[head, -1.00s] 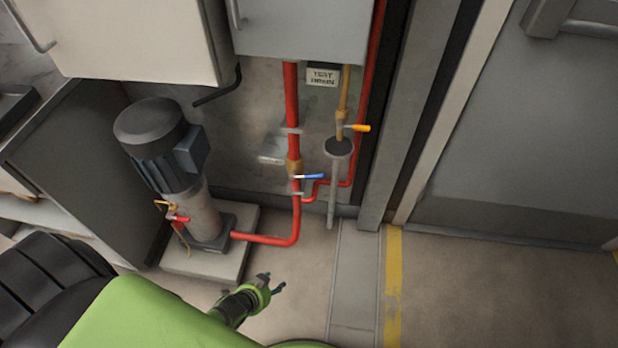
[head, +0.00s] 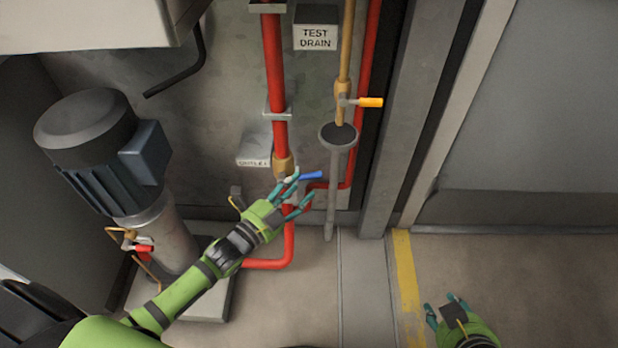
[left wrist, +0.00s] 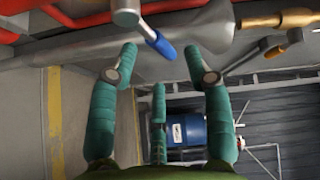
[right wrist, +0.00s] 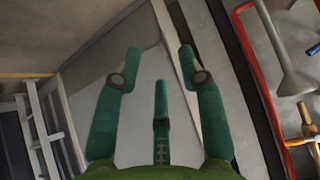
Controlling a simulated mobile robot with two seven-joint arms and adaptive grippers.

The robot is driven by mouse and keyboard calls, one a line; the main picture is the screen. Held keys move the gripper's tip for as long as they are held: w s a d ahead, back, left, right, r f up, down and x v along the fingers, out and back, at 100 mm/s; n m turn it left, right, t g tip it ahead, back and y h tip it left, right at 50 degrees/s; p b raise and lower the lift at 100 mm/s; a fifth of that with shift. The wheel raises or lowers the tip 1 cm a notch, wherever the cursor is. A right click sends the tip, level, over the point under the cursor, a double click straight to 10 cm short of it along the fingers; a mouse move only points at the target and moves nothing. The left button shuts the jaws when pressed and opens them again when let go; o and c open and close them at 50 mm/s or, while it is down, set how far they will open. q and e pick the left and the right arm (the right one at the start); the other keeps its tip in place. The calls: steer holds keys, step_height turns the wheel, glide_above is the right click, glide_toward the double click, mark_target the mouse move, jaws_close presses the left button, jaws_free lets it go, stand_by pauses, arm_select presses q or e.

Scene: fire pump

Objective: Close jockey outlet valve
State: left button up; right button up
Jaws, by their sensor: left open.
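The valve's blue handle (head: 311,176) points right, crosswise to the upright red pipe (head: 274,75), at the brass fitting (head: 283,166) beside a label (head: 254,161) that seems to read OUTLET. My left gripper (head: 296,196) is open, with its teal fingers around the valve and partly hiding it. In the left wrist view the blue handle (left wrist: 160,42) lies beyond the spread fingertips, between them; nothing is held. I cannot tell if a finger touches the valve. My right gripper (head: 443,312) is open and empty at lower right, away from the pipes.
A yellow-handled valve (head: 370,102) is on the brass pipe above a drain funnel (head: 338,134), under a TEST DRAIN sign (head: 316,38). The grey pump (head: 110,160) stands left, with a small red-handled valve (head: 140,249). Floor at right is clear.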

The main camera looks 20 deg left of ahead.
mark_target(310, 178)
arm_select(q)
steer(key=b+x, duration=0.1)
steer(key=x, duration=0.4)
steer(key=shift+w, duration=0.3)
arm_select(e)
steer(key=w+a+r+t+y, duration=0.1)
steer(key=w+a+r+t, duration=0.2)
steer(key=w+r+t, duration=0.2)
step_height(310, 178, up, 2)
steer(key=shift+w+a+r+n+y, duration=0.1)
steer(key=shift+w+a+n+y, duration=0.1)
steer(key=shift+w+n+y, duration=0.15)
arm_select(q)
steer(key=shift+c, duration=0.4)
jaws_close()
